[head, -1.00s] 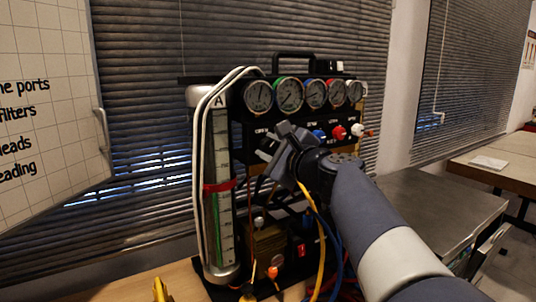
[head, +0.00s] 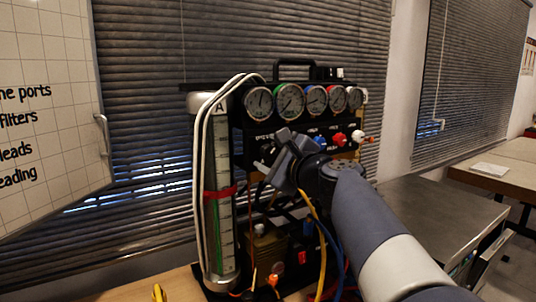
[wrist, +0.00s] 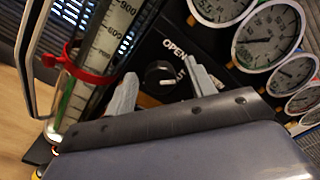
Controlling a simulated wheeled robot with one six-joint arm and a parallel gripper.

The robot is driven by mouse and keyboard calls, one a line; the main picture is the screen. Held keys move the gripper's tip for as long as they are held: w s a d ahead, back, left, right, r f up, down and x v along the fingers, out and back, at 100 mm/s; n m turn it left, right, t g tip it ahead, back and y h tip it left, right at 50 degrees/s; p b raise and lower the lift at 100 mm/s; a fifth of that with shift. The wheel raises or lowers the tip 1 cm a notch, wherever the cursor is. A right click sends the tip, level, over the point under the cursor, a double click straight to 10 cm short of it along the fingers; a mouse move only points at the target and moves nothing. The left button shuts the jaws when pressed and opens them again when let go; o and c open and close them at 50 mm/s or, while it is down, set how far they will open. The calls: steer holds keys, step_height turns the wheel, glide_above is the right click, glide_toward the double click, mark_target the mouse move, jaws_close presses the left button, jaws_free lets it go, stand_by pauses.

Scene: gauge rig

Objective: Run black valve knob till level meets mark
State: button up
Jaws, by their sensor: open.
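The black valve knob (wrist: 160,74) sits on the black panel next to the word OPEN and shows a pale mark on its face. My gripper (wrist: 158,88) is open, with one grey finger on each side of the knob. I cannot tell whether either finger touches it. In the head view my gripper (head: 278,160) is in front of the panel and partly hides the knob. The clear level tube (head: 226,240) carries a red ring mark (head: 220,192), which also shows in the wrist view (wrist: 92,64). Green liquid (head: 216,235) shows below the ring; its exact top is unclear.
Several round gauges (head: 290,100) line the panel top. Blue, red and white knobs (head: 338,139) are right of my gripper. White hoses (head: 199,170) run beside the tube, and yellow and blue cables (head: 321,235) hang below my arm. A grey-topped table (head: 440,205) stands at right.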

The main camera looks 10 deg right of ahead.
steer(key=shift+s, duration=0.1)
steer(key=v, duration=1)
steer(key=shift+s+b, duration=0.35)
steer(key=shift+b, duration=0.1)
stand_by(1.2)
